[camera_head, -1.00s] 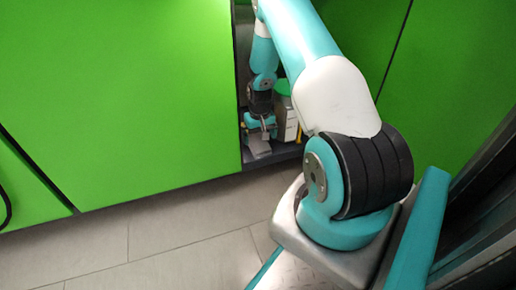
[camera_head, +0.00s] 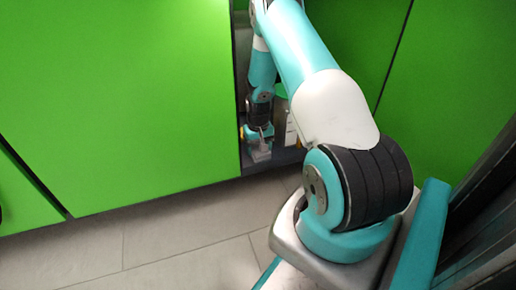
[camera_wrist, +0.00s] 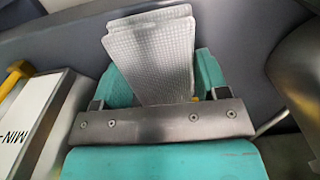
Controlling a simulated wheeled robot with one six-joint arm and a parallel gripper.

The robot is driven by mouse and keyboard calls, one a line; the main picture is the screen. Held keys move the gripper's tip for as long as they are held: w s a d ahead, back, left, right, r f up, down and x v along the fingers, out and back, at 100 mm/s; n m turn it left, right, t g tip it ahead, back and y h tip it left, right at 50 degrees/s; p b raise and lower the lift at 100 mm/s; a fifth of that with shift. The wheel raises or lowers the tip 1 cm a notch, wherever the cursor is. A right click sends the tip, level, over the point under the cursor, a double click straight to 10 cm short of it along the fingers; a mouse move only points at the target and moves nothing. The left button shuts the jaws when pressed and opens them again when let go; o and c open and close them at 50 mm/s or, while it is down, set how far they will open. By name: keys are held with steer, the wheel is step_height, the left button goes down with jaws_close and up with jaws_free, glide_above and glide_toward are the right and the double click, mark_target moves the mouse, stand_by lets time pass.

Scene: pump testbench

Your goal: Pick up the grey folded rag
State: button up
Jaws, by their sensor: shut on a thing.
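The grey folded rag (camera_wrist: 155,50) has a fine woven texture and stands out between the teal fingers of my gripper (camera_wrist: 162,84) in the wrist view. My gripper is shut on it. The rag's lower end is hidden behind the gripper's dark metal bar. In the head view, my gripper (camera_head: 260,141) points down inside the narrow opening between the green panels, and the rag (camera_head: 261,155) shows as a small grey patch under it, near the cabinet floor. I cannot tell whether the rag touches that floor.
A white container (camera_wrist: 40,112) marked "MIN" with a yellow part (camera_wrist: 14,76) stands close on the left in the wrist view. A dark rounded object (camera_wrist: 298,75) is on the right. Green panels (camera_head: 120,100) flank the opening. The tiled floor (camera_head: 170,235) in front is clear.

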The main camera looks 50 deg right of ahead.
mark_target(258, 148)
step_height(258, 148, up, 20)
steer(key=p, duration=1.1)
